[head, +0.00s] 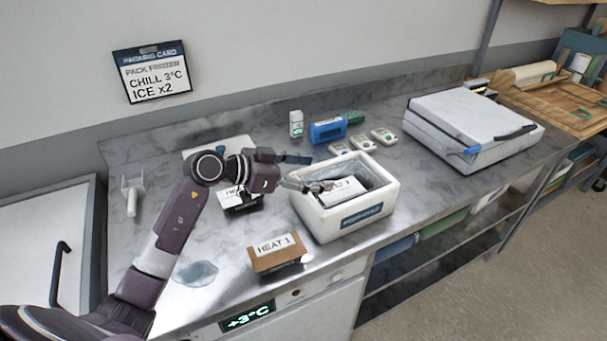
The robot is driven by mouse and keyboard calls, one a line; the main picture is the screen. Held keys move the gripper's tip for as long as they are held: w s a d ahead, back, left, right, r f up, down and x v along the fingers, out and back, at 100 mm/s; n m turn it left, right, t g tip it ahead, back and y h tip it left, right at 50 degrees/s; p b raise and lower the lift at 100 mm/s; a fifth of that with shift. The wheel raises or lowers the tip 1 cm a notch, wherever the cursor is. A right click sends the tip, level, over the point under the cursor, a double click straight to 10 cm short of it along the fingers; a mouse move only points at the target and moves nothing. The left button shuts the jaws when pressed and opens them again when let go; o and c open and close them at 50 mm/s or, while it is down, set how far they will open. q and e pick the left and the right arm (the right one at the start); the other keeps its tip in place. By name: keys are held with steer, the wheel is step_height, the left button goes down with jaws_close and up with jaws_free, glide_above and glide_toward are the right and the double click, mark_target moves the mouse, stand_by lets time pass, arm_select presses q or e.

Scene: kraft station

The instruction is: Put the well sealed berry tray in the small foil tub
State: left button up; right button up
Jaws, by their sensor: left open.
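A white open tub (342,222) with a grey, foil-like lining and a blue front label stands mid-counter. A tray with a white label (341,190) ending in "3" lies inside it. My left gripper (309,172) is open over the tub's left rim, its fingers pointing right; one finger is close to the labelled tray, and I cannot tell if they touch. A brown tray labelled "HEAT 1" (275,252) sits at the counter's front. Another dark tray with a white label (240,200) lies partly behind my left wrist. No berries or seals can be made out. My right gripper is not in view.
A large white case (470,120) stands at the right. A wall card (152,75) reads "CHILL 3°C, ICE x2". The front left counter has a puddle-like patch (195,273).

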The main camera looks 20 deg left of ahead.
arm_select(q)
steer(key=shift+v, duration=1.5)
